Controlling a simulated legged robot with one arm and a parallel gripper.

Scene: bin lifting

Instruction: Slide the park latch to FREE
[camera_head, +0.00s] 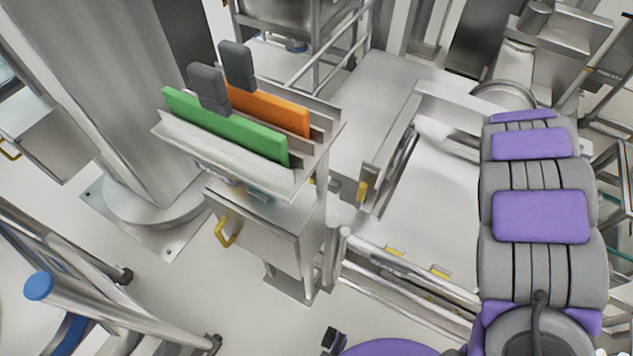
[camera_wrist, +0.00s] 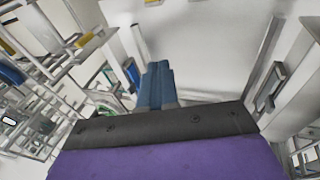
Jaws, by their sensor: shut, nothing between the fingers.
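I cannot pick out the park latch or a FREE marking for certain in either view. In the wrist view, my gripper (camera_wrist: 155,72) shows as blue-grey fingers pressed together beyond the dark and purple wrist body. It is shut and empty, in front of a pale, plain surface, and I cannot judge its distance from that surface. The gripper is not visible in the head view. There, a metal frame (camera_head: 362,278) carries small yellow tabs (camera_head: 440,272) along its near rail, and another yellow tab (camera_head: 361,191) sits on an upright part.
A steel rack (camera_head: 310,172) holds a green panel (camera_head: 225,128) and an orange panel (camera_head: 270,109) with dark grips. Below it is a cabinet (camera_head: 265,232) with a yellow handle (camera_head: 224,231). A thick column (camera_head: 110,110) and a blue-capped rail (camera_head: 38,286) stand left. Some pale floor is clear.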

